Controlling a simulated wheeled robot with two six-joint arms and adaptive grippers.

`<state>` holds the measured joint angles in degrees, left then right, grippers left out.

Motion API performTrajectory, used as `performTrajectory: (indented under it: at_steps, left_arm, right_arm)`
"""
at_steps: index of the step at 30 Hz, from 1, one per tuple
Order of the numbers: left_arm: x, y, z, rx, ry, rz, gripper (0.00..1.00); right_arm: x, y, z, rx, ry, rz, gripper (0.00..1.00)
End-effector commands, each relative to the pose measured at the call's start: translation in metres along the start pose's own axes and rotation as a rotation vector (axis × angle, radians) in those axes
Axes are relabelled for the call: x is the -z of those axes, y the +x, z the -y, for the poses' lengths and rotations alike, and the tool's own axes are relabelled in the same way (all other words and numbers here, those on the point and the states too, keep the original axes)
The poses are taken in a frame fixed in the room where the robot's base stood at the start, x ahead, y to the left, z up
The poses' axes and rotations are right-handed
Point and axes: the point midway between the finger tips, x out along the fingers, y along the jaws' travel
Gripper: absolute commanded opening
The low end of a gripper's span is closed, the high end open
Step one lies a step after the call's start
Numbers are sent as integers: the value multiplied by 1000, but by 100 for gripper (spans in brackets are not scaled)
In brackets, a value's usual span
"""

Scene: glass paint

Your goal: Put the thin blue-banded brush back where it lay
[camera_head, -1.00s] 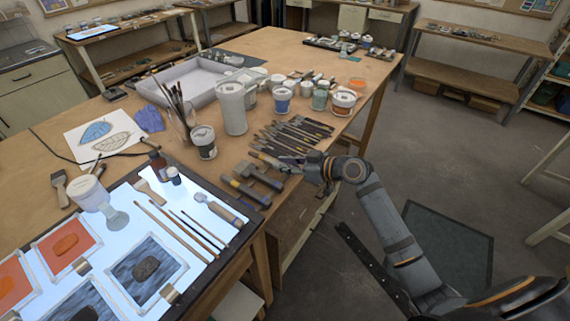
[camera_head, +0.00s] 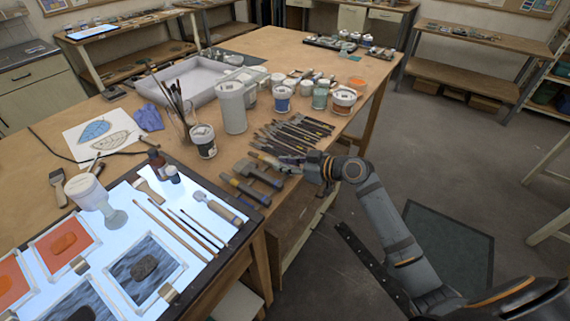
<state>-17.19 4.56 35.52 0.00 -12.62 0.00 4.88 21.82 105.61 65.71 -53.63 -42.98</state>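My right gripper (camera_head: 293,165) reaches in from the right at the table's near edge, low over the near end of a row of brushes (camera_head: 303,130). The brushes lie side by side on the wooden table, their dark handles towards the right. A slim brush-like shape (camera_head: 264,158) lies just left of the fingertips, in line with them. I cannot tell whether the fingers hold it, and the blue band cannot be made out at this size. The fingers are small and partly hidden by the gripper body. My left gripper is not in view.
Two tools with thick handles (camera_head: 243,190) lie just in front of the gripper. Jars and paint pots (camera_head: 282,99) stand behind the brushes. A lit panel (camera_head: 215,207) with thin brushes and glass pieces is at the front left.

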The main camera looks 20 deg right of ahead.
Motion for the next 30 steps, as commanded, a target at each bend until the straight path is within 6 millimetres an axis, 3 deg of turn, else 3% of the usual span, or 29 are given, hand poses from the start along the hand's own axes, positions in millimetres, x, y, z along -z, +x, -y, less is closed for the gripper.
performTrajectory:
  at_steps: [1,6,16,30]
  left_arm:
    - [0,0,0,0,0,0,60]
    - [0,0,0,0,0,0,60]
    - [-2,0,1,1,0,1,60]
    - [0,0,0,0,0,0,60]
  right_arm:
    - [0,0,0,0,-1,-1,27]
    - [0,0,0,0,0,0,46]
    - [-1,-4,-1,-2,-1,2,46]
    - [-1,-68,-1,-1,-5,4,46]
